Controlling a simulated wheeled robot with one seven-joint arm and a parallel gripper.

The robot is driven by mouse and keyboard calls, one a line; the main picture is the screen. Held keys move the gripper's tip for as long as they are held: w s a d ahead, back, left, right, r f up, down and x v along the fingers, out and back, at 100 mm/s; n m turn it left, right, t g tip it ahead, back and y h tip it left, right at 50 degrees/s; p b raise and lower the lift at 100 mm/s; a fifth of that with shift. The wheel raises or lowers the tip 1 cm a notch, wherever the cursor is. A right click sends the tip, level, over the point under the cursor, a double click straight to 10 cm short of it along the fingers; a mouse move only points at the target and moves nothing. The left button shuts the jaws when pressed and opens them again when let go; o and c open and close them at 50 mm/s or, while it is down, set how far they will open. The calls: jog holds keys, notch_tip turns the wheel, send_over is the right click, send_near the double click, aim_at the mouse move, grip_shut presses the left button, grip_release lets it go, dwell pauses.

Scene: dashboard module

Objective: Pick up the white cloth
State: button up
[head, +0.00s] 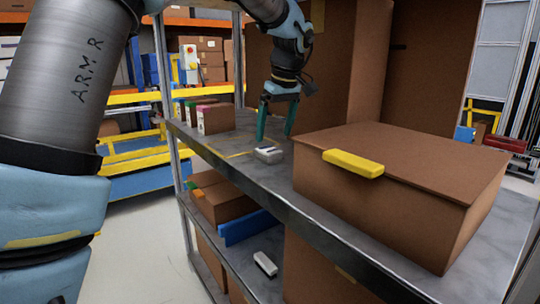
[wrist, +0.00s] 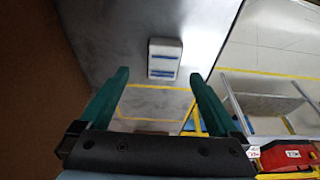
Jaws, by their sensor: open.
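A small white folded item (head: 268,154), which looks like the white cloth, lies on the grey upper shelf (head: 235,150), near its front edge. In the wrist view the white cloth (wrist: 165,48) appears as a pale rectangle with blue stripes, beyond the fingertips and roughly centred between them. My gripper (head: 276,135) points down above the shelf with its two green fingers apart and nothing between them. The fingers also show in the wrist view (wrist: 160,76), and the cloth is clear of both. The exact height of the fingertips above the shelf is hard to tell.
A large brown box (head: 410,180) with a yellow block (head: 353,163) on it stands right of the cloth. Small boxes (head: 214,118) stand at the shelf's left. A similar white item (head: 265,264) and a blue piece (head: 248,228) are on the lower shelf.

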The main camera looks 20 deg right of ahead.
aim_at(269, 149)
jog(key=x, duration=0.3)
jog(key=p+x, duration=0.1)
jog(key=x, duration=0.1)
jog(key=shift+a, duration=0.3)
jog(key=shift+c, duration=0.2)
jog(key=c, duration=1.4)
notch_tip(269, 149, up, 10)
jog(key=b, duration=0.1)
jog(key=o, duration=0.8)
jog(key=c, duration=0.6)
